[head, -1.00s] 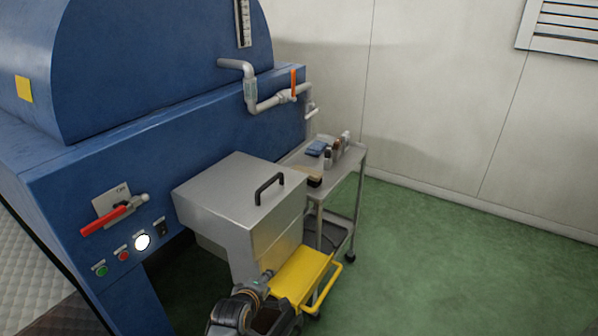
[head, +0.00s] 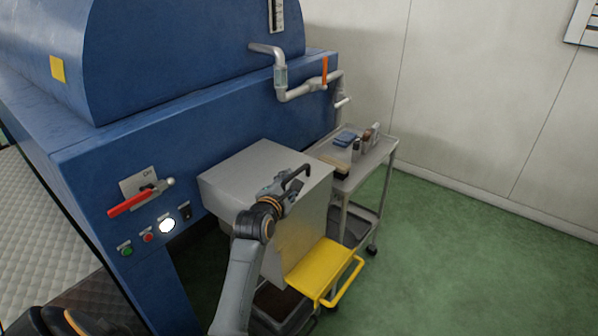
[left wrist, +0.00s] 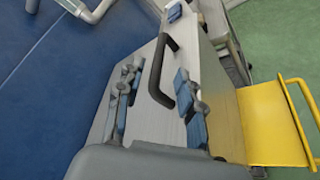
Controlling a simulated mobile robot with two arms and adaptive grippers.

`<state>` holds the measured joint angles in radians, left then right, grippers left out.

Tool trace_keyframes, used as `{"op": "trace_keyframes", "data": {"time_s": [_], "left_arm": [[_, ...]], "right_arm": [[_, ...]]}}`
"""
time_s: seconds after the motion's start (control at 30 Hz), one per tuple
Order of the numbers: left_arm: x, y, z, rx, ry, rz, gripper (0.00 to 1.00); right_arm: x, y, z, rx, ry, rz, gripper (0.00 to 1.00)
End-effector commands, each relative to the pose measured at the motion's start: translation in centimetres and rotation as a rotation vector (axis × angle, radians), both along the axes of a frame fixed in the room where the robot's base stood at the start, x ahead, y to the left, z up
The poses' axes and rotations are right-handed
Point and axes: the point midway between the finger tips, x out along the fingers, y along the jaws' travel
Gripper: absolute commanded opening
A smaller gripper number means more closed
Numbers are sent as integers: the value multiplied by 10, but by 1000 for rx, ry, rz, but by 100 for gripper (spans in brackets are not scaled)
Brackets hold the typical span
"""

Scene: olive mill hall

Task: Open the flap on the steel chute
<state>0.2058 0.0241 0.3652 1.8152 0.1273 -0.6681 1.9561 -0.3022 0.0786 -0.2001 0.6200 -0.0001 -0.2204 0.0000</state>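The steel chute (head: 312,222) juts from the blue machine's front. Its flap, the flat steel top (head: 248,163), lies down on the chute and looks closed. A black bar handle (head: 297,176) stands on the flap near its outer edge, and it also shows in the left wrist view (left wrist: 158,72). My left gripper (head: 284,186) is right at the handle, partly covering its near end in the head view. In the left wrist view the left gripper (left wrist: 160,100) has its blue-padded fingers spread apart, with the handle's near end between them; contact cannot be told. My right gripper is not in view.
A yellow panel with a tube rail (head: 318,268) sits low in front of the chute. A grey trolley (head: 378,152) with small items stands behind it. Pipes (head: 290,92) and a red lever (head: 130,202) are on the blue machine (head: 200,118). Green floor at right is clear.

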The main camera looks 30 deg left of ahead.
Motion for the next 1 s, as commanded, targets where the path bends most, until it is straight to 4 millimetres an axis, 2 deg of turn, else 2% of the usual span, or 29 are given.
{"op": "trace_keyframes", "data": {"time_s": [0.03, 0.2, 0.4, 0.6, 0.9, 1.0], "left_arm": [[11, 3, -1, 2, 2, -1, 37], [43, 12, -9, 2, 2, -1, 37], [70, 19, -15, 2, 2, -1, 37], [81, 22, -19, 2, 1, -1, 37], [82, 23, -19, 2, 1, 0, 37], [82, 22, -19, 2, 1, -1, 17]], "right_arm": [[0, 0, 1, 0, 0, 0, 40], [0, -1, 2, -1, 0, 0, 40], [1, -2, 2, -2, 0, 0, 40], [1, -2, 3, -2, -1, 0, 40], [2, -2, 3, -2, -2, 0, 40], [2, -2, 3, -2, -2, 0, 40]]}}
